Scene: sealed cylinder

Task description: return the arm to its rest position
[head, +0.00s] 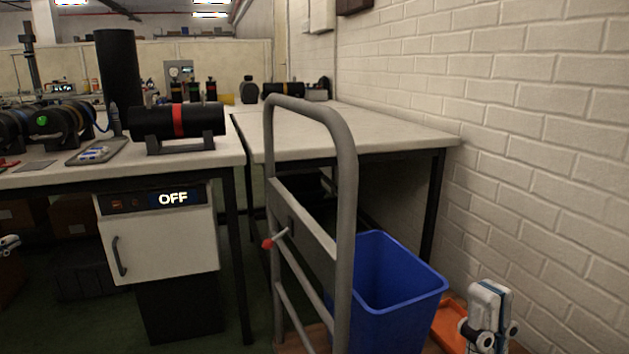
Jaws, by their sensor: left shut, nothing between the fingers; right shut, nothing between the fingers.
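Only small parts of my two arms show in the head view. A short white and dark piece of my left arm (8,243) comes in at the left edge, beside the dark space under the left table. A white and blue jointed part of my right arm (488,312) stands at the lower right, in front of the brick wall and to the right of a blue bin. I can make out no fingers on either arm, and neither part touches anything that I can see. No held object shows.
A grey metal cart handle (345,200) stands close in the middle. Behind it are the blue bin (400,285) and an orange tray (450,325). A black cylinder with a red band (178,121) rests on the left table (225,155). A white cabinet (160,245) reads OFF.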

